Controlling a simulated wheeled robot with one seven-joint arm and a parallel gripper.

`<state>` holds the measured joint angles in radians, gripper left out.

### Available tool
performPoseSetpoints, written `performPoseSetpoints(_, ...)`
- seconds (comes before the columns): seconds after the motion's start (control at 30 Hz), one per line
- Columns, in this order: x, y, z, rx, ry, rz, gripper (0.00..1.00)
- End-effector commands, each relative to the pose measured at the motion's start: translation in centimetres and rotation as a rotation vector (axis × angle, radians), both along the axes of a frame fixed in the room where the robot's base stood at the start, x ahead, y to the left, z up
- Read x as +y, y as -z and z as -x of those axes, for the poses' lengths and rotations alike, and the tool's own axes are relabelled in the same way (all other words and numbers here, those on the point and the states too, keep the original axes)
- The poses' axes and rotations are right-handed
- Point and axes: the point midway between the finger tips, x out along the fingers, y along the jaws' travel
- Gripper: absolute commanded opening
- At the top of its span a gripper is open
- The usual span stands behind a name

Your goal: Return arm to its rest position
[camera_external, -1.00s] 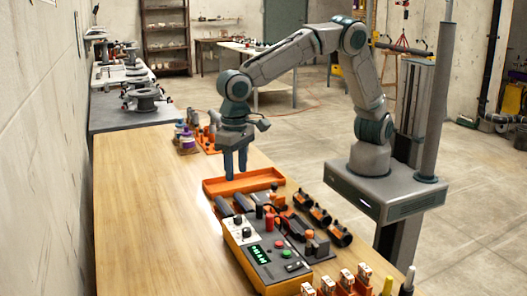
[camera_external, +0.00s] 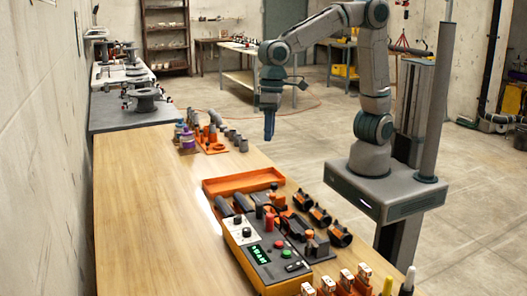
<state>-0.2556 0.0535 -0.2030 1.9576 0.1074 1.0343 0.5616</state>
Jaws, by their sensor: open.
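My gripper (camera_external: 269,126) hangs from my raised arm, pointing down, in the upper middle of the external view. It is clear of the table, out past its right edge, over the floor. Its fingers overlap each other from this angle, and I see nothing held between them. My arm is bent, with its elbow high at the top of the picture.
The wooden table (camera_external: 150,220) carries an orange tray (camera_external: 243,183), a control box (camera_external: 262,250) with green display, dark pipe pieces and several jars (camera_external: 186,138). An orange holder (camera_external: 212,147) with grey fittings stands near its far end. The table's left side is bare.

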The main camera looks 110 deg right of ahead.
Motion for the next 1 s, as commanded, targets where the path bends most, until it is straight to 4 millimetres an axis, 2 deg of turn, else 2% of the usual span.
performPoseSetpoints(0.03,-0.6,-0.5,1.8,-0.021,-0.04,0.001,0.44)
performPoseSetpoints(0.3,-2.8,-0.6,10.6,-0.118,-0.301,0.064,0.44)
performPoseSetpoints(0.5,-3.7,0.7,15.6,-0.167,-0.459,0.138,0.44)
performPoseSetpoints(0.7,-4.1,1.5,17.7,-0.183,-0.532,0.18,0.44)
performPoseSetpoints(1.0,-4.1,1.6,17.9,-0.184,-0.536,0.182,0.44)
